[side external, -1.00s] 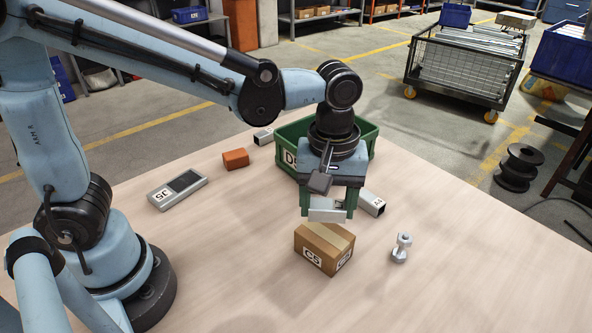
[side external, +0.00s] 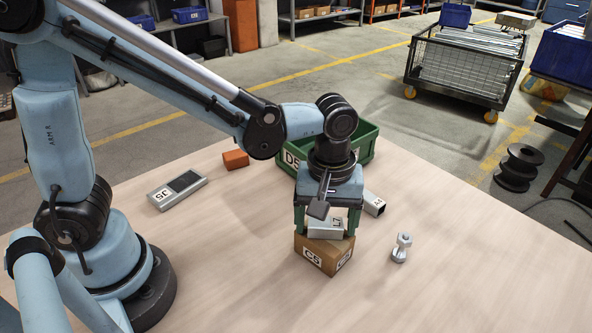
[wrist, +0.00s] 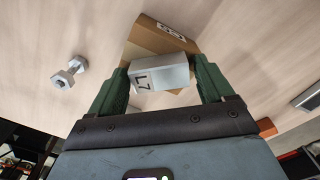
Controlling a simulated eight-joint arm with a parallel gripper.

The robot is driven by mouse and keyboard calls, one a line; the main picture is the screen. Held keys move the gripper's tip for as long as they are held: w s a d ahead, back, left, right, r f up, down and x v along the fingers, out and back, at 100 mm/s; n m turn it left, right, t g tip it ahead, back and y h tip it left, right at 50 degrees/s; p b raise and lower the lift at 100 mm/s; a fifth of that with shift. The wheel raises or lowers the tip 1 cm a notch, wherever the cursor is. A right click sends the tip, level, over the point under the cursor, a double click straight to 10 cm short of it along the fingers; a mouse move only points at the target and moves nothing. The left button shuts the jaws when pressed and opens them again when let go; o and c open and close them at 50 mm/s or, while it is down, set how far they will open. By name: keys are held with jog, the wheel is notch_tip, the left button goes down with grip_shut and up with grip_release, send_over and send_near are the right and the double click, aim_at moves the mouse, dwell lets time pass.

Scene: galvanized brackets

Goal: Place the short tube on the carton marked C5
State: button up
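The short tube (side external: 325,229), a pale grey square tube marked L7, lies on top of the carton marked C5 (side external: 316,256). In the wrist view the tube (wrist: 160,76) sits between my two green fingers, with the brown carton (wrist: 150,36) under and beyond it. My gripper (side external: 327,232) is low over the carton, with one finger at each side of the tube. The fingers look spread a little wider than the tube, with narrow gaps that are hard to make out. Much of the carton's top is hidden by tube and fingers.
A green bin (side external: 366,148) stands behind my gripper, with another grey tube (side external: 374,204) in front of it. A grey device (side external: 177,190) and an orange block (side external: 235,160) lie left. The front table is clear.

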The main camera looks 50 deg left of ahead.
jog(key=shift+o, duration=0.4)
notch_tip(320, 180, up, 12)
jog(key=s+a+f+m+t, duration=0.1)
jog(key=a+f+m+t, duration=0.1)
jog(key=a, duration=0.5)
jog(key=s+a+f+m+t, duration=0.1)
jog(key=a+f+m+t, duration=0.1)
jog(key=a+m+t, duration=0.3)
jog(key=shift+s+a+f+m, duration=0.25)
jog(key=shift+a+m, duration=0.75)
jog(key=shift+a, duration=0.25)
